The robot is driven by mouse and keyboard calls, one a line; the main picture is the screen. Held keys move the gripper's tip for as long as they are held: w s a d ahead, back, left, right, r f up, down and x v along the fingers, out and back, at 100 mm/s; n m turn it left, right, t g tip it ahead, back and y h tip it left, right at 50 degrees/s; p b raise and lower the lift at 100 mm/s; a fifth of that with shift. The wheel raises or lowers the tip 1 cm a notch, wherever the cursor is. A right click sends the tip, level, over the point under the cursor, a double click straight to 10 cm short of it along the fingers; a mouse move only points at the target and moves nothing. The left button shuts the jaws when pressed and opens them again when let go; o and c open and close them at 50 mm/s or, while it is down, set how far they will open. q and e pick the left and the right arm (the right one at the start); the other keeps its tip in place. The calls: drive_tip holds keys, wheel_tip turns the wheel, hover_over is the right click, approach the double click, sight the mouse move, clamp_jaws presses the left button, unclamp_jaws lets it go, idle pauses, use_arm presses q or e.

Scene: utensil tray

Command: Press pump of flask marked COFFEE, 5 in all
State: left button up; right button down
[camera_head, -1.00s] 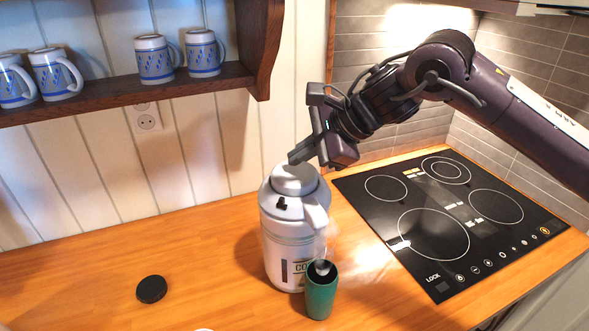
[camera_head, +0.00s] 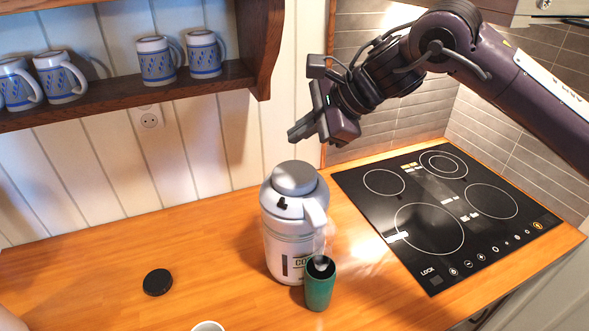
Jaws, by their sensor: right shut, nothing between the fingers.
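The white pump flask (camera_head: 291,234) stands upright on the wooden counter, with part of a label reading "CO" low on its front. Its grey round pump top (camera_head: 294,177) is uncovered and looks raised. A green cup (camera_head: 320,287) stands in front of the flask, below its spout, and hides part of the label. My right gripper (camera_head: 297,133) is shut and empty, above the pump top with a clear gap between them. My left gripper is not in view.
A black cooktop (camera_head: 440,205) lies right of the flask. A black round lid (camera_head: 157,282) lies on the counter at left. A white cup rim (camera_head: 208,326) shows at the bottom edge. Several blue-patterned mugs (camera_head: 156,60) stand on the wooden shelf (camera_head: 120,99).

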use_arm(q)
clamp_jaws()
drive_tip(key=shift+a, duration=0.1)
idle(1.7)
